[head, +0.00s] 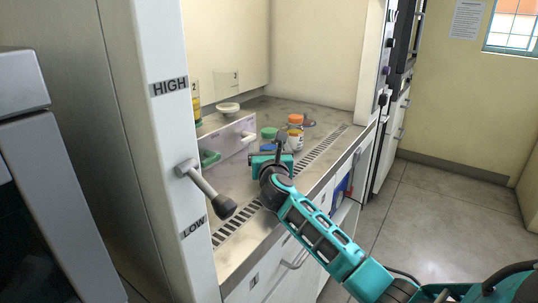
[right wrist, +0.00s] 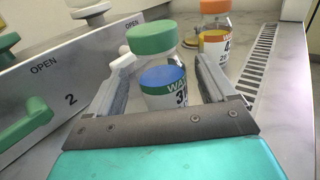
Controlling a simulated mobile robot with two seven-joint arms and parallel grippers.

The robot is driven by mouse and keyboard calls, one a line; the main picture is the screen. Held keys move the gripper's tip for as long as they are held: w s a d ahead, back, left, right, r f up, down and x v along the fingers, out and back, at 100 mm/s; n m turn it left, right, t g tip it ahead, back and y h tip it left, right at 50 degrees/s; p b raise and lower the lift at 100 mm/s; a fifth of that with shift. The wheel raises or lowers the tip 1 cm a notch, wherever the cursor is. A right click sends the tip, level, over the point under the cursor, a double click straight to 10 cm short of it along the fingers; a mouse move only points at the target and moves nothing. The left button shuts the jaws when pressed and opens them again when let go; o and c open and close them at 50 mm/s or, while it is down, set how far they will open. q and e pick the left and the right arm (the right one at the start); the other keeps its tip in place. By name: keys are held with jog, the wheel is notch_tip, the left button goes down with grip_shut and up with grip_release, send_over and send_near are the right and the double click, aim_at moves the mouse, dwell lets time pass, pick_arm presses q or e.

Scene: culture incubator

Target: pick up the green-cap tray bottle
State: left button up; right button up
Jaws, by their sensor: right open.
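The green-cap bottle (head: 269,133) stands upright on the bench inside the cabinet, partly hidden by nearer things. My right gripper (head: 279,148) is open. The fingers seem empty. My left gripper is not in view.
An upright panel marked OPEN and 2 (right wrist: 75,75), with a green handle (right wrist: 25,125), borders the left. A slotted vent (head: 320,150) runs along the front edge. A HIGH/LOW lever (head: 205,188) juts out.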

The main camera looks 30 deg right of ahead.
aim_at(268, 144)
jog(key=shift+b+x, duration=0.3)
jog(key=shift+x, duration=1.2)
jog(key=shift+c, duration=1.3)
jog(key=c, duration=0.7)
